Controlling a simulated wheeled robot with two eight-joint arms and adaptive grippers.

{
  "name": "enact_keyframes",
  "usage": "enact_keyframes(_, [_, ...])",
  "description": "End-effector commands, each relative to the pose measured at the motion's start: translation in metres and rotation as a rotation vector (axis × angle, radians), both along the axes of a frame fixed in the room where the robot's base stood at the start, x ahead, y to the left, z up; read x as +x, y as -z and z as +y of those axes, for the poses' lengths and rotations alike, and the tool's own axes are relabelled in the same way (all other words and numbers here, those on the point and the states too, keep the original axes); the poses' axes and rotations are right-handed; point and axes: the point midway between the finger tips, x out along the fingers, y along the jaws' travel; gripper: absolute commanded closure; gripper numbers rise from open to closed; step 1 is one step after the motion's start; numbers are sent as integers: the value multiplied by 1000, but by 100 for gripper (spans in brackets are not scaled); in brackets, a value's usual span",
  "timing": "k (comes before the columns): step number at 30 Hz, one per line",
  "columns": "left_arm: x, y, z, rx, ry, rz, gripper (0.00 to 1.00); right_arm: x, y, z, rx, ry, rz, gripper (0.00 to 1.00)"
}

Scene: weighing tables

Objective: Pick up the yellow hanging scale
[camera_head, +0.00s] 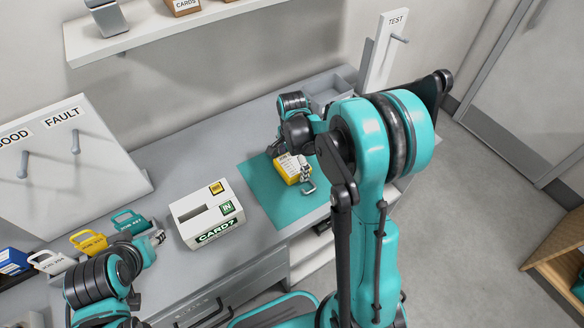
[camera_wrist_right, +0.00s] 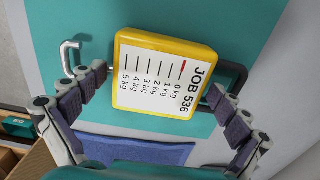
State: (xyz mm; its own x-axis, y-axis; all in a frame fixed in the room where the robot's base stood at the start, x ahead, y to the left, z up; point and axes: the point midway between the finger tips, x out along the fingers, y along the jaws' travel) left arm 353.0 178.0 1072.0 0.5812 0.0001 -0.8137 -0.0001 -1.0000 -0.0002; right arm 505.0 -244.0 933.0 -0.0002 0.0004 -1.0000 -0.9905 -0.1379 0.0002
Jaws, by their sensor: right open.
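The yellow hanging scale (camera_head: 291,168) lies on the teal mat (camera_head: 262,187) on the bench. In the right wrist view the scale (camera_wrist_right: 165,80) shows a white face marked "JOB 536" and a kg scale, with a grey hook at its left and a dark handle at its right. My right gripper (camera_wrist_right: 157,84) is open, with one finger beside each end of the scale and the scale's body between them. Contact cannot be told. In the head view the right gripper (camera_head: 290,156) is at the scale, partly hidden by its own arm. My left gripper (camera_head: 157,238) is at lower left, away from the scale.
Several coloured handled items, including a yellow one (camera_head: 88,242), stand farther left below the GOOD/FAULT board (camera_head: 70,165). A TEST stand (camera_head: 385,50) with a peg and a grey tray (camera_head: 330,91) are behind the mat.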

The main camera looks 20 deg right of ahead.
Motion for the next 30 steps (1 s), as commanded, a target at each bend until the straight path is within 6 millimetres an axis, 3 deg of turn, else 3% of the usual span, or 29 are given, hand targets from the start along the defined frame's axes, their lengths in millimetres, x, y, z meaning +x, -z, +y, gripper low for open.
enact_keyframes(5, [0,-1,0,0,0,0,60,0,0,0,0,0,0,0])
enact_keyframes(12, [0,-1,0,0,0,0,60,0,-1,0,0,-1,0,55])
enact_keyframes(23, [0,-2,0,0,0,0,60,0,-5,0,0,-1,-1,55])
enact_keyframes(30, [0,-15,0,0,0,0,60,0,-36,0,0,-1,0,55])
